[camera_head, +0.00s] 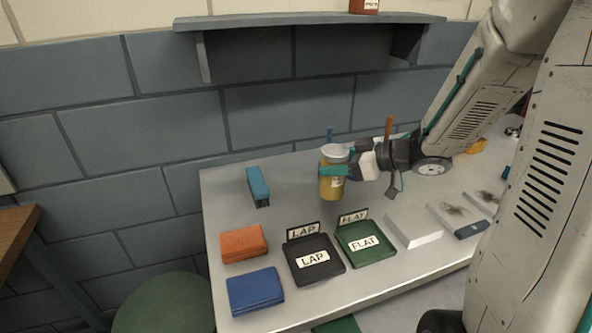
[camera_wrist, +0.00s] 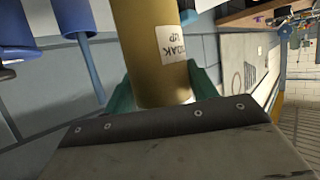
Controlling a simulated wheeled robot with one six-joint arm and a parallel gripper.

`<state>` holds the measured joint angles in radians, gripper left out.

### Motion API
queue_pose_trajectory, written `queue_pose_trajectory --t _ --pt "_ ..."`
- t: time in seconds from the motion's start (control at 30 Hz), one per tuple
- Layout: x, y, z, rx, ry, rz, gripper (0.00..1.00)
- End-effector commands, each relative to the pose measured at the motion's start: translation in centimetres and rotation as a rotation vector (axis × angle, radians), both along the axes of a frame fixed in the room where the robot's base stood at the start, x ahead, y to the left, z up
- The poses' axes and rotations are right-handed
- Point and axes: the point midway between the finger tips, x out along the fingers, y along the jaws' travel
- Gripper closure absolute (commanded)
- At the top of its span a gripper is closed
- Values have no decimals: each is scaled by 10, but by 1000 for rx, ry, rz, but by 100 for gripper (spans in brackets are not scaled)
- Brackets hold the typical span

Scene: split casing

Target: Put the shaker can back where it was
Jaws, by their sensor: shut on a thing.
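The shaker can (camera_head: 331,184) is yellow with a pale lid and a white label. My gripper (camera_head: 334,171) is shut around it near the back middle of the table in the head view. The can looks upright there; whether its base touches the table I cannot tell. In the wrist view the can (camera_wrist: 150,50) fills the space between the teal fingers (camera_wrist: 162,88), its label partly readable. The spot where the can stood before is not marked in any view.
A shelf (camera_head: 300,22) holds a small orange-brown container (camera_head: 364,6).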

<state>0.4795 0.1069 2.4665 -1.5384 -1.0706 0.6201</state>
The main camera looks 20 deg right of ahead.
Motion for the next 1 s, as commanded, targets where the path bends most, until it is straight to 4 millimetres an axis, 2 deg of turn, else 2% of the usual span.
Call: queue_pose_trajectory --t 0.2,0.4,0.77,0.9,1.0 --pt "54 28 -6 0 0 6 76" --pt "94 46 -9 0 0 3 76" --pt "122 59 -13 0 0 2 76" --pt "119 58 -40 2 5 0 76" --pt "120 58 -47 1 1 0 76"
